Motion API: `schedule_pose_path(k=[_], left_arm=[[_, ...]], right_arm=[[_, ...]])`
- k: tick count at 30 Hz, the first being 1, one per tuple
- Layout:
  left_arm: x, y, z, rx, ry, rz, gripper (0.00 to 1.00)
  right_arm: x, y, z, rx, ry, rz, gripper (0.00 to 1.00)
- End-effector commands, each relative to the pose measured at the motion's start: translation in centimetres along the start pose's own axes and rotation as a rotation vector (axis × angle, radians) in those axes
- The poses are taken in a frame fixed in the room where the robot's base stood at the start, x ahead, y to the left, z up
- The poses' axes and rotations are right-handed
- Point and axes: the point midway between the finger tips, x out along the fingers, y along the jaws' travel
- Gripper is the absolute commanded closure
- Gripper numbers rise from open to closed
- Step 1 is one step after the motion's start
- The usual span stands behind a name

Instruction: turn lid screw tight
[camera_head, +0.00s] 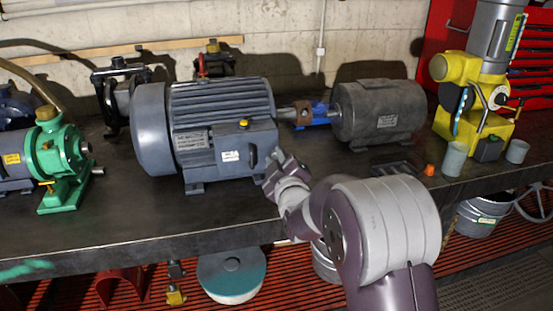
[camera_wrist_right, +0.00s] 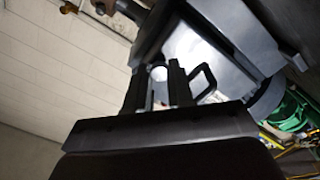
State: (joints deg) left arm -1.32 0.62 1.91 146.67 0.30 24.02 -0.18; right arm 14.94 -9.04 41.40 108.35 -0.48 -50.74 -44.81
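The large blue-grey motor (camera_head: 222,105) stands on the dark workbench in the head view. Its terminal box (camera_head: 215,165) faces me, with a white tag and a small yellow fitting (camera_head: 243,124) on top. My right gripper (camera_head: 275,158) is at the box's right end, close to it. In the right wrist view my right gripper's two dark fingers (camera_wrist_right: 158,85) stand apart, pointing at the grey box (camera_wrist_right: 215,65). A small pale round thing (camera_wrist_right: 158,73) shows between the fingertips. I cannot tell whether it is the lid screw or whether they grip it. My left gripper is not in view.
A dark grey motor (camera_head: 378,112) with a blue coupling stands to the right, and a green pump (camera_head: 60,155) to the left. A yellow machine (camera_head: 470,110) and grey cups (camera_head: 455,158) stand further right. The bench's front left (camera_head: 140,220) is clear.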

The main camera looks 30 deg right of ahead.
Motion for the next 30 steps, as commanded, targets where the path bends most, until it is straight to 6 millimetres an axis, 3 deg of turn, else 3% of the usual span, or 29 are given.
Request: schedule_pose_path(k=[14,30], left_arm=[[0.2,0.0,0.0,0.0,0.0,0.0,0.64],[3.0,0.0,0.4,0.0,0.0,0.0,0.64]], right_arm=[[0.0,-0.1,0.1,0.027,0.0,0.0,0.95],[0.0,-0.2,0.2,0.778,0.0,0.0,0.95]])
